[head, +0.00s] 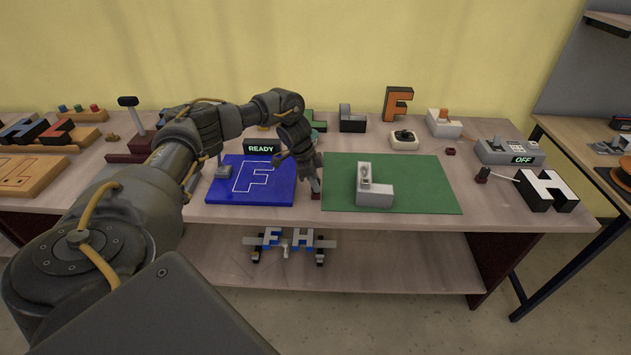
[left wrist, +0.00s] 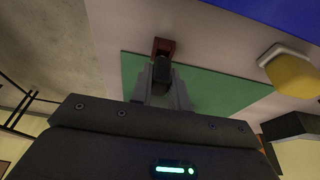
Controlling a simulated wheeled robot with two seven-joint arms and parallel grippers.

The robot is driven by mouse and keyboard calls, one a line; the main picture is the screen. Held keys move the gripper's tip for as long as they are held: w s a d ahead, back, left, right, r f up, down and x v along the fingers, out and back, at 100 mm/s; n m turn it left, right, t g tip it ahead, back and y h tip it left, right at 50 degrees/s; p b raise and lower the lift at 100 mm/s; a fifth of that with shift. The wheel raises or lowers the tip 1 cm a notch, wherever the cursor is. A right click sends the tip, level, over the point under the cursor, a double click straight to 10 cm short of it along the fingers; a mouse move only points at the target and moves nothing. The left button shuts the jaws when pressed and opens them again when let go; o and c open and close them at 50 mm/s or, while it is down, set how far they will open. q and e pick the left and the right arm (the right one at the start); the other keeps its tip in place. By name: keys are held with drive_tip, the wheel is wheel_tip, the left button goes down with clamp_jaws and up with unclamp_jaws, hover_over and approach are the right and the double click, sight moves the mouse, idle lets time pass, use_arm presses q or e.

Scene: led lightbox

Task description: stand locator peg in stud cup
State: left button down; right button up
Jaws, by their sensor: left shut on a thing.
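My left gripper (head: 316,186) points down at the front of the table, between the blue board and the green mat. In the left wrist view my left gripper (left wrist: 163,92) is shut on a small dark piece, which looks like the locator peg (left wrist: 161,70). A small dark red block, which looks like the stud cup (left wrist: 163,46), is at the fingertips, right by the dark piece. In the head view the dark red block (head: 316,196) shows just below the fingers. I cannot tell whether the peg is inside it. My right gripper is not in view.
The blue board (head: 270,190) with an F outline lies left of the gripper. The green mat (head: 420,180) lies right of it, bearing a grey L-shaped block (head: 374,198). The front right of the mat is clear.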

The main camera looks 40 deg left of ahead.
use_arm(q)
drive_tip(key=shift+f+b, duration=0.3)
drive_tip(key=shift+f, duration=0.4)
drive_tip(key=c, duration=1.3)
unclamp_jaws()
drive_tip(key=shift+r, duration=0.1)
drive_tip(key=shift+o, duration=0.2)
drive_tip(key=p+v, duration=0.8)
